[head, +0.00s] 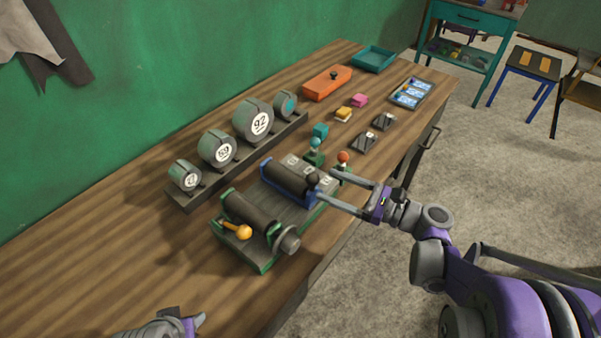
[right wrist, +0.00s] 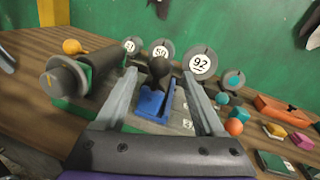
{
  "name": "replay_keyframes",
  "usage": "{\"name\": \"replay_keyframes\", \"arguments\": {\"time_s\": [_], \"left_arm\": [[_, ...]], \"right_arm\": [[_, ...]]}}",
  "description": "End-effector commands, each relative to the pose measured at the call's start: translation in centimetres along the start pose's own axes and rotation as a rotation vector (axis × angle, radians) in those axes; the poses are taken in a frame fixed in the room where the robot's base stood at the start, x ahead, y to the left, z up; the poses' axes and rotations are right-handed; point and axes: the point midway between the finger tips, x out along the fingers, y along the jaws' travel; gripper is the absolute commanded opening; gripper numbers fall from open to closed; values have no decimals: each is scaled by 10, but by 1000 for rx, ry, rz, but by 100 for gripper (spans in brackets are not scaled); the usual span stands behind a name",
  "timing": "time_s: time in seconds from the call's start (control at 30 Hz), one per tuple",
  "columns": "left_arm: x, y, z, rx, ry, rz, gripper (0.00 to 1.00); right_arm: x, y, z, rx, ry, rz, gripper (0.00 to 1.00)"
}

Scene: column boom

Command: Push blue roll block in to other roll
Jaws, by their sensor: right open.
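The blue roll block (head: 305,199) carries a dark roller and sits on a dark green-edged base (head: 262,262). It also shows in the right wrist view (right wrist: 152,104), with its dark round knob facing me. The other roll (head: 250,212) is a dark cylinder between green end pieces at the near-left end of the base, with a grey end knob and an orange handle. A gap separates the two rolls. My right gripper (head: 326,186) is open, its fingers on either side of the blue block's knob; contact is unclear. My left gripper (head: 188,324) is partly cut off at the bottom edge.
A rack of round numbered weights (head: 218,149) stands behind the base. Small figures with teal and orange (head: 343,157) heads stand at its far end. An orange box (head: 327,83), a teal tray (head: 374,59) and small blocks lie farther along. The table's left part is clear.

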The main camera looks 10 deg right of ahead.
Motion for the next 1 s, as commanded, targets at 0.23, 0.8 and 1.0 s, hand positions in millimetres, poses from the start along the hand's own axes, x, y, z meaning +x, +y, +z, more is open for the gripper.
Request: {"name": "replay_keyframes", "arguments": {"time_s": [0.23,0.8,1.0], "left_arm": [[-6,0,-5,0,3,0,50],[-9,0,-7,0,5,0,50],[-9,0,-7,0,5,0,50]], "right_arm": [[50,1,1,-2,0,5,71],[87,1,0,-3,3,1,71],[87,1,0,-3,3,1,46]]}}
